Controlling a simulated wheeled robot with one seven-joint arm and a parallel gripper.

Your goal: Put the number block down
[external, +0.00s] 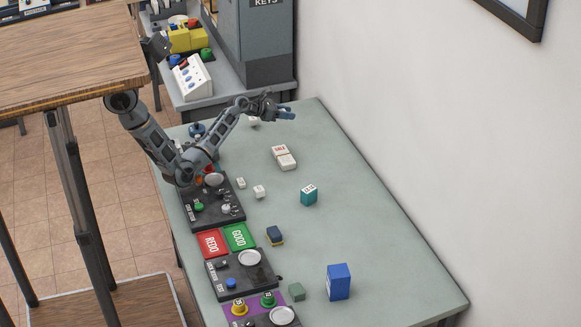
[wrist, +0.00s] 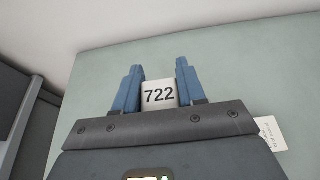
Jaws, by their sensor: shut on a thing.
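The number block (wrist: 159,93) is white with a black "722" on its face. In the wrist view it sits between the blue fingers of my gripper (wrist: 160,84), which are shut on it. In the external view my gripper (external: 287,113) reaches out over the far end of the grey-green table (external: 350,190). The block cannot be made out between the fingers there. The gap between the block and the table cannot be judged.
A small white block (external: 254,121) shows below my gripper. White pieces (external: 284,157), a teal block (external: 308,195) and a blue box (external: 339,282) stand on the table. Dark control panels (external: 213,212) line its left side. The wall borders the right.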

